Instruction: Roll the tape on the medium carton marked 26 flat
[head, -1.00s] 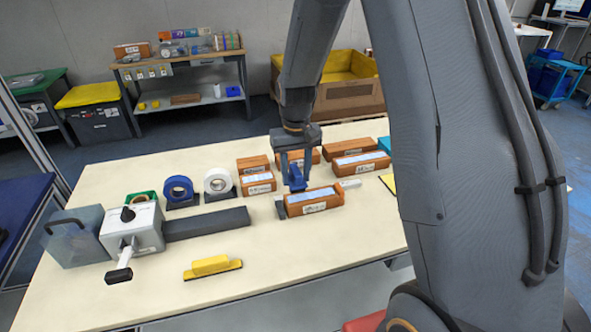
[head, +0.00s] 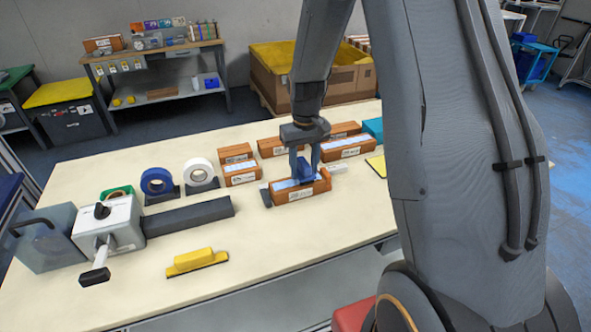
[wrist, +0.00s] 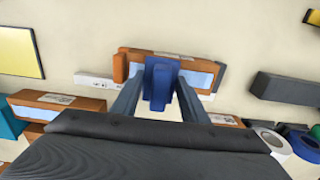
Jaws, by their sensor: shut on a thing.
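An orange-brown carton (head: 296,194) with a pale blue-white tape strip on top lies on the table in front of my gripper; its printed label is too small to read. My gripper (head: 305,163) is shut on a blue roller tool (head: 305,173), which is over the right half of the carton top. In the wrist view the blue roller (wrist: 160,82) sits between the two fingers and covers part of the carton (wrist: 121,68). The tape strip (wrist: 197,79) shows to its right. I cannot tell whether the roller touches the tape.
Several other cartons (head: 240,178) stand behind. A blue tape roll (head: 157,181), a white tape roll (head: 198,173), a grey-white device (head: 107,222) and a dark bar (head: 190,217) are at left. A yellow-handled block (head: 195,261) lies near the front. The front middle of the table (head: 290,240) is clear.

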